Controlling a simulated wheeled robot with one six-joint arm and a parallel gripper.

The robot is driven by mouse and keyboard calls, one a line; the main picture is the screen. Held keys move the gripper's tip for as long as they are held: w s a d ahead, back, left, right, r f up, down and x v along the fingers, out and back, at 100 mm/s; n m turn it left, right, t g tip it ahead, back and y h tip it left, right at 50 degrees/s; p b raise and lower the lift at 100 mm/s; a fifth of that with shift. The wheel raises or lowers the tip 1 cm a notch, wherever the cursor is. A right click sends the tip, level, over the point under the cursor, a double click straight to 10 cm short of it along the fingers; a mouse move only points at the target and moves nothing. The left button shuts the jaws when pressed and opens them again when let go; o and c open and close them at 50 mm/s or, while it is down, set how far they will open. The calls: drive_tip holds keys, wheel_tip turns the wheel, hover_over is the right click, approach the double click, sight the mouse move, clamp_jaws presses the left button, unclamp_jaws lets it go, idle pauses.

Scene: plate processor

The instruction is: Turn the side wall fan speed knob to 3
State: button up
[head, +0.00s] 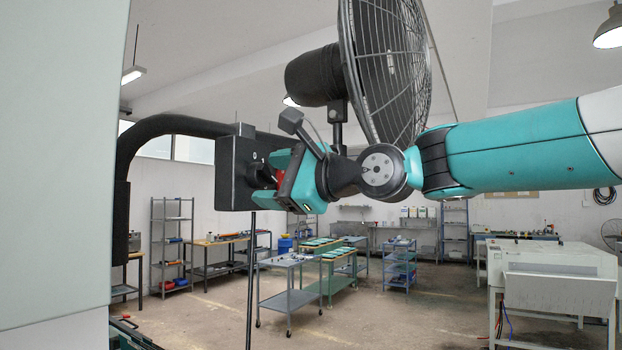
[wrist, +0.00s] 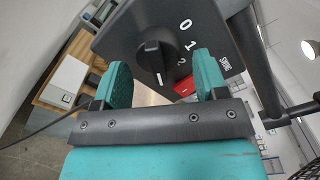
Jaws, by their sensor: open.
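The fan's dark control box (head: 232,180) hangs on a black bracket at the left; its face also shows in the wrist view (wrist: 125,35). The black speed knob (wrist: 152,58) sits on that face. The white figures 0, 1 and 2 (wrist: 186,42) run down its right side; I see no 3. The knob's white mark (wrist: 159,79) points down in the picture, past the 2. My gripper (wrist: 162,78) is open, with one teal finger on each side of the knob's lower part. I cannot tell whether they touch it. In the head view my gripper (head: 272,175) is close against the box.
A red part (wrist: 185,85) shows beside the right finger, near the word SWING. The caged fan (head: 388,65) and its motor (head: 313,77) are above my wrist. The thick black bracket (head: 165,125) curves left of the box. Benches and shelves stand far behind.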

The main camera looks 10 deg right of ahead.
drive_tip(key=b+v, duration=0.7)
drive_tip(key=v, duration=1)
drive_tip(key=shift+d, duration=0.2)
drive_tip(key=shift+s, duration=0.1)
drive_tip(key=s+a+f+n+g+h+b, duration=0.2)
drive_tip(key=f+n, duration=0.2)
drive_tip(key=f, duration=0.8)
drive_tip(key=s+a+f+n+g+h+b, duration=0.1)
drive_tip(key=f+n+g+h+b, duration=0.3)
drive_tip(key=f, duration=0.8)
drive_tip(key=s+d+f+n+g+h, duration=0.1)
drive_tip(key=s+f+n+g+h, duration=0.1)
drive_tip(key=s+f+n, duration=0.4)
drive_tip(key=s+d+f+n+g+h, duration=0.2)
drive_tip(key=s+f+n, duration=0.5)
drive_tip(key=f, duration=0.8)
drive_tip(key=shift+s+d+g, duration=0.3)
drive_tip(key=shift+s+g, duration=0.2)
drive_tip(key=shift+s, duration=0.75)
